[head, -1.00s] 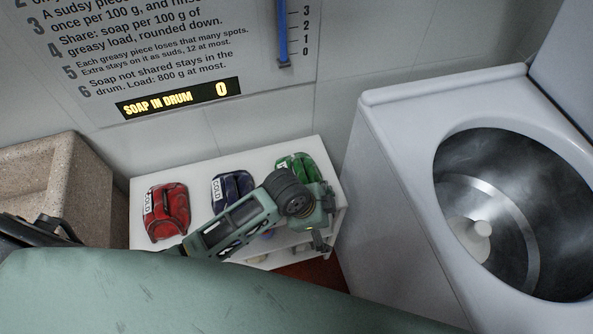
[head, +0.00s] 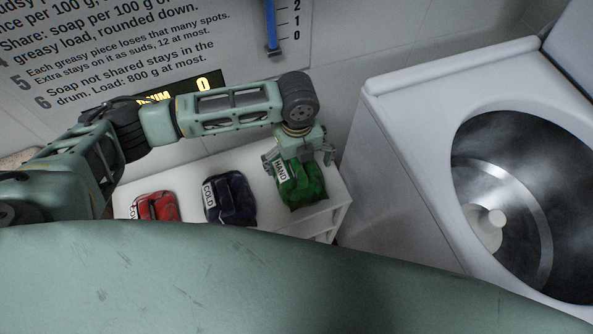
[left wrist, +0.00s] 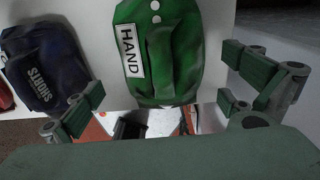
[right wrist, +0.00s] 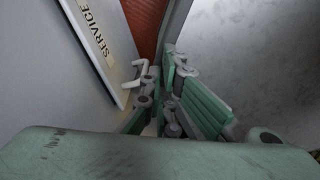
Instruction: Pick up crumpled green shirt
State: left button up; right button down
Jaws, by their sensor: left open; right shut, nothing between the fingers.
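The crumpled green shirt (head: 303,187) lies at the right end of the white shelf top, with a white label reading HAND. It also shows in the left wrist view (left wrist: 170,62), between and beyond the open fingers. My left gripper (head: 300,158) is open and empty, over the far part of the green shirt in the head view. In the left wrist view its fingers (left wrist: 168,95) spread to either side of the shirt; I cannot tell whether they touch it. My right gripper (right wrist: 160,105) is shut and empty, seen only in the right wrist view.
A dark blue garment (head: 230,200) and a red garment (head: 155,207) lie to the left on the white shelf (head: 262,207). A white washing machine (head: 385,150) with an open drum stands close on the right. A white panel marked SERVICE (right wrist: 100,40) is near my right gripper.

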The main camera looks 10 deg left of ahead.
aim_at(298, 185)
pick_arm(q)
notch_tip(298, 185, down, 6)
jog(key=shift+w+d+r, duration=0.1)
jog(key=shift+r, duration=0.05)
jog(key=c, duration=1)
jog(key=shift+r, duration=0.1)
